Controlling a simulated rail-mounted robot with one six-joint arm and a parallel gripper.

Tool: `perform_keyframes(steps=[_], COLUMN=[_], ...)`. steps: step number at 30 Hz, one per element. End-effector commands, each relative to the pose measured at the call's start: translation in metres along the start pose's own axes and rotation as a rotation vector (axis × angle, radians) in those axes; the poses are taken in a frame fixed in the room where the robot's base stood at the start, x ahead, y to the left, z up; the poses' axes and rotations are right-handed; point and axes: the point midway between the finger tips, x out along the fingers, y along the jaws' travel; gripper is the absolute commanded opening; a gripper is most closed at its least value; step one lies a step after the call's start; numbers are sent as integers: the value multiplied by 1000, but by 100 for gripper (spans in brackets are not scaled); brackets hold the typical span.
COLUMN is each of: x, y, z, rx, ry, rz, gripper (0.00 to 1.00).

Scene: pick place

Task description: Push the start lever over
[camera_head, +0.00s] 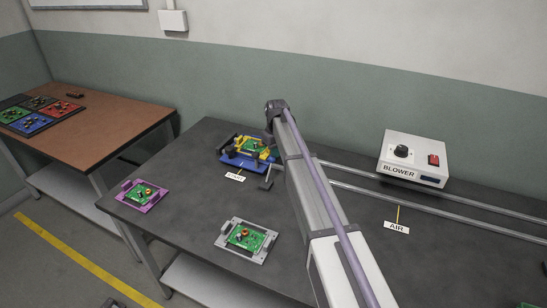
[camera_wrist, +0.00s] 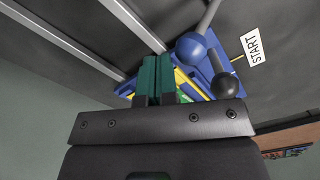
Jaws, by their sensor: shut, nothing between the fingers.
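The START label (camera_head: 235,176) lies on the dark table in front of a blue and yellow fixture (camera_head: 231,156) holding a green board. In the wrist view the START label (camera_wrist: 253,47) is at upper right. Near it are a blue ball (camera_wrist: 190,46) at the end of a grey rod and a black ball (camera_wrist: 227,86); I cannot tell which is the lever's knob. My gripper (camera_wrist: 155,78) has its green fingers together and empty, left of both balls and over the fixture. The fingertips' contact with anything is unclear. My arm hides part of the fixture in the head view.
A purple tray (camera_head: 128,188) and a grey tray (camera_head: 222,240) with green boards sit toward the front. Two rails (camera_head: 370,190) run to the right. A BLOWER box (camera_head: 425,150) and AIR label (camera_head: 396,227) are at right. A brown table (camera_head: 110,125) stands at left.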

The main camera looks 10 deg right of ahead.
Motion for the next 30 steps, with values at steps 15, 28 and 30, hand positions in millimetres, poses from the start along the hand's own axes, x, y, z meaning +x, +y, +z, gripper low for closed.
perform_keyframes(steps=[15,28,30], x=[13,12,12], y=[0,-11,-14], z=[0,6,8], rx=[0,-1,-1], ry=[0,0,0], rz=[0,0,-1], gripper=[0,0,0])
